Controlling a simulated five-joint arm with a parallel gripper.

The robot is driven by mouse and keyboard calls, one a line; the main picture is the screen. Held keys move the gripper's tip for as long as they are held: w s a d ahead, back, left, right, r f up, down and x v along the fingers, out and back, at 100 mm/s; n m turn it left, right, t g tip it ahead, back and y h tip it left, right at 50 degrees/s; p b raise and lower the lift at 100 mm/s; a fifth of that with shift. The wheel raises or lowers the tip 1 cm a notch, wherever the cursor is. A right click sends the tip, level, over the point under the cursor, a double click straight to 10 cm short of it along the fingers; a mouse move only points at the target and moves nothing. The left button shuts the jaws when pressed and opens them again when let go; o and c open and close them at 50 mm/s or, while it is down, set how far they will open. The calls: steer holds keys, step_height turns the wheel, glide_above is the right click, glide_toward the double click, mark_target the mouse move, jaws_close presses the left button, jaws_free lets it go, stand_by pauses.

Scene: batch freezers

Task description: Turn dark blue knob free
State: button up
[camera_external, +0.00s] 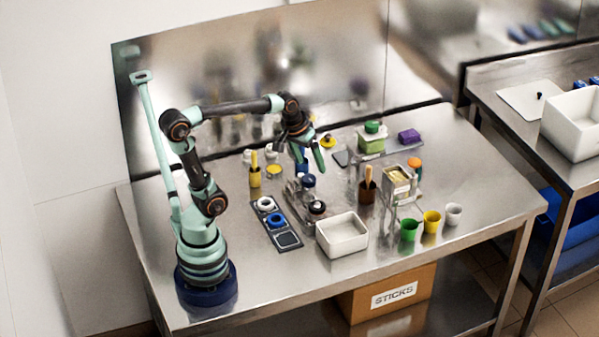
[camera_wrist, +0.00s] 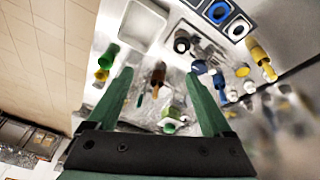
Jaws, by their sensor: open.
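The dark blue knob (camera_external: 308,180) sits on top of a small metal fixture (camera_external: 296,197) in the middle of the table. In the wrist view a dark blue round top, apparently the knob (camera_wrist: 200,67), lies just beyond the right fingertip. My gripper (camera_external: 308,159) is above and slightly behind the knob in the external view. Its green fingers are spread wide, with nothing held between them. In the wrist view my gripper (camera_wrist: 160,75) shows both fingers apart, and the knob lies outside the gap, to the right. No contact with the knob is visible.
A white bin (camera_external: 342,236) stands in front, and a dark tray (camera_external: 288,240) with round inserts is left. A brown cup (camera_external: 367,192) with a stick and a green-lidded container (camera_external: 371,139) stand right. The table's left front is bare.

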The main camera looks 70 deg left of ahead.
steer(key=w+a+f+n+g, duration=0.2)
steer(key=w+a+n, duration=0.25)
steer(key=a, duration=0.25)
steer(key=n+g, duration=0.2)
steer(key=n, duration=0.3)
glide_above(309, 178)
step_height(309, 178, down, 3)
steer(key=shift+n+h, duration=0.25)
steer(key=shift+h, duration=0.05)
step_height(309, 178, down, 12)
steer(key=shift+a+f, duration=0.1)
jaws_close()
